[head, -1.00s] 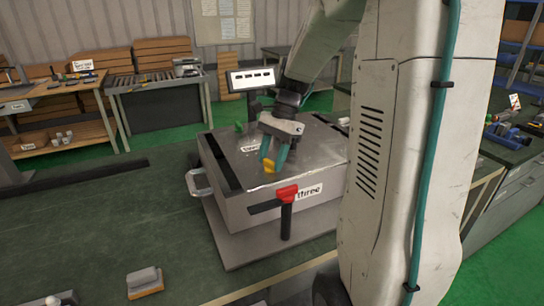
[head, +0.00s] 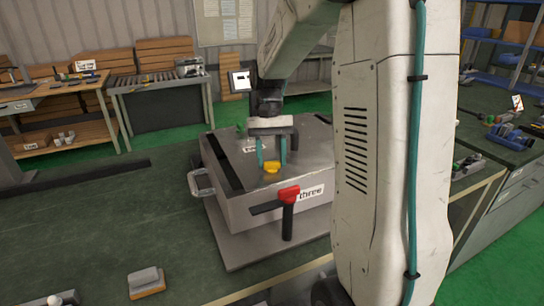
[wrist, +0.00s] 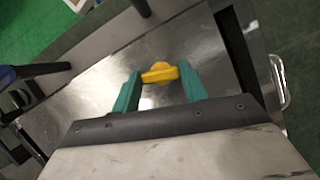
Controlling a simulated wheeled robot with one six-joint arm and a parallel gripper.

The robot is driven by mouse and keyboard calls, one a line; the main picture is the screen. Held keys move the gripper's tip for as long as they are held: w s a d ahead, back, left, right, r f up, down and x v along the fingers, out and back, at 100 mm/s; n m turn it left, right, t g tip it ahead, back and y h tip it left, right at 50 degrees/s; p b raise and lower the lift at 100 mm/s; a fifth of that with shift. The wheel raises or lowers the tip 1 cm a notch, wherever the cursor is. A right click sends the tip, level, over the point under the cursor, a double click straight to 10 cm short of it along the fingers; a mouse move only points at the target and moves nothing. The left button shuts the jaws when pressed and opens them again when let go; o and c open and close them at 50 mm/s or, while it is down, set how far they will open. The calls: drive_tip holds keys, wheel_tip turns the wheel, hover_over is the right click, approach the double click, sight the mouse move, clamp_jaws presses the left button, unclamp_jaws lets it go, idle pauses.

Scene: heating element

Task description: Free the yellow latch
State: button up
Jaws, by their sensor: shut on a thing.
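The yellow latch (head: 272,168) sits on the top of the grey metal box (head: 232,211), near its front edge. In the wrist view the latch (wrist: 160,72) is a round knob with a bar across it. My gripper (head: 272,163) points down at it with teal fingers. In the wrist view my gripper (wrist: 161,74) has one finger at each end of the bar, and it is shut on the latch.
A red-topped black handle (head: 288,195) stands at the box's front, beside a label reading "three" (head: 311,192). A metal side handle (head: 200,183) sticks out left. A grey and orange block (head: 146,282) lies on the green bench, which is mostly clear at left.

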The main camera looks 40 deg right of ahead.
drive_tip(key=shift+a+n+h, duration=0.1)
drive_tip(key=shift+n+h, duration=0.5)
drive_tip(key=shift+n, duration=0.9)
drive_tip(key=o, duration=1)
drive_tip(key=v, duration=0.8)
drive_tip(key=shift+w+f, duration=0.1)
drive_tip(key=shift+w, duration=0.05)
